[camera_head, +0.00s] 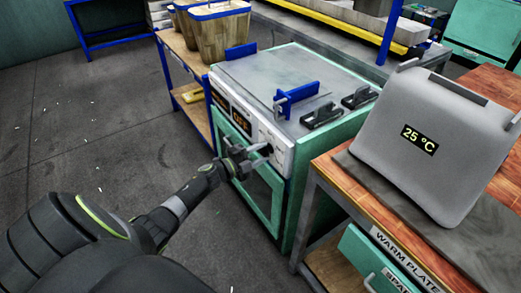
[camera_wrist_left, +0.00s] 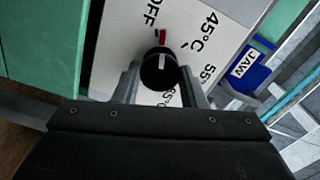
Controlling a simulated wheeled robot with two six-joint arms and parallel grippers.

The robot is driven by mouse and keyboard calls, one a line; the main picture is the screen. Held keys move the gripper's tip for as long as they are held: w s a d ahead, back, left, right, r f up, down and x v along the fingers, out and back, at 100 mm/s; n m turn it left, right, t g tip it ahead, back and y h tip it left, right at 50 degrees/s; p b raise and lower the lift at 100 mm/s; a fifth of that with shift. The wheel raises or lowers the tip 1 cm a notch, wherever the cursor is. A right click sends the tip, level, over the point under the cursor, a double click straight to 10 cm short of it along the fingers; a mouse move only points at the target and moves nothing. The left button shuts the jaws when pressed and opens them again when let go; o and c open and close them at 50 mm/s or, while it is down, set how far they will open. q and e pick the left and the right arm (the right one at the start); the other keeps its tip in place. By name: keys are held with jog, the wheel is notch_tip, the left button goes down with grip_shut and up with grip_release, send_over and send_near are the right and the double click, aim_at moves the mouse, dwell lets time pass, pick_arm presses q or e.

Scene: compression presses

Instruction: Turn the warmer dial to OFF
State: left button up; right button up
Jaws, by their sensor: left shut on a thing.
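The warmer dial (camera_wrist_left: 158,70) is a black round knob on a white panel (camera_wrist_left: 110,50), seen in the left wrist view. A red mark at its top edge points up, between the printed OFF at left and 45°C at right. My left gripper (camera_wrist_left: 160,88) has one finger on each side of the knob and is shut on it. In the head view, my left gripper (camera_head: 262,155) reaches the white control panel (camera_head: 275,148) on the front of the green machine (camera_head: 298,190); the knob is hard to make out there. My right gripper is not in view.
A dark display with orange characters (camera_head: 241,119) sits left on the panel. A grey block showing 25 °C (camera_head: 463,105) stands on the wooden bench at right. A blue JAW tag (camera_wrist_left: 245,67) is beside the panel. Floor at left is clear.

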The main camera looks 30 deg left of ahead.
pick_arm(q)
jog(key=shift+n+p, duration=0.45)
jog(key=shift+n, duration=0.65)
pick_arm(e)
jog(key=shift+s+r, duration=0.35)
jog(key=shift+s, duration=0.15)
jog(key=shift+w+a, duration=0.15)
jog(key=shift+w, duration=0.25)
pick_arm(q)
jog(key=o, duration=1)
jog(key=shift+s+a, duration=0.15)
jog(key=shift+s, duration=0.1)
jog(key=v, duration=1.7)
jog(key=shift+f, duration=0.1)
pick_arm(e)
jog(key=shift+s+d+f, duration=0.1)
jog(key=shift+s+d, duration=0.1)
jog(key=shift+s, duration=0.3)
